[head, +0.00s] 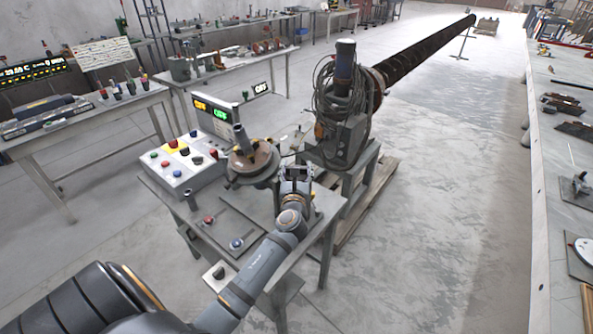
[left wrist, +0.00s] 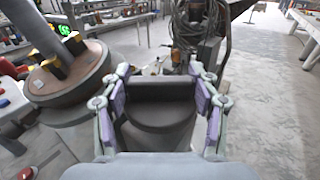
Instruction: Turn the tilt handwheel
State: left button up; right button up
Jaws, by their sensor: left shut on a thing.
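My left gripper (head: 297,172) is at the right edge of the control bench, just right of a round brown-rimmed disc (head: 262,165) with an upright dark post. In the left wrist view my left gripper (left wrist: 160,86) has its purple pads on both sides of a dark grey rounded piece (left wrist: 160,112), and is shut on it. This piece looks like the tilt handwheel or part of it; the fingers and wrist hide most of it in the head view. The disc shows at the left in the left wrist view (left wrist: 75,85), apart from the fingers. My right gripper is not in view.
A white control box (head: 182,170) with coloured buttons stands left of the disc. Loose knobs and levers sit on the bench (head: 262,232). Behind the gripper is a cable-wrapped machine (head: 342,125) with a long auger (head: 425,50). The floor to the right is open.

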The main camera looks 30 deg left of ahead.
pick_arm(q)
jog(key=n+g+y+b, duration=0.3)
jog(key=n+g+y, duration=0.2)
jog(key=g+y, duration=0.1)
jog(key=shift+d+f+n, duration=0.1)
jog(key=shift+f+n, duration=0.05)
jog(key=shift+n, duration=0.15)
jog(key=n+g+y+b, duration=0.2)
jog(key=n+g, duration=0.1)
jog(key=g, duration=0.1)
jog(key=shift+g, duration=0.4)
jog(key=shift+n+g+y+b, duration=0.4)
jog(key=shift+n+g+b, duration=0.6)
jog(key=shift+g, duration=0.5)
jog(key=shift+n+g, duration=0.3)
jog(key=o, duration=1.2)
jog(key=shift+c, duration=0.2)
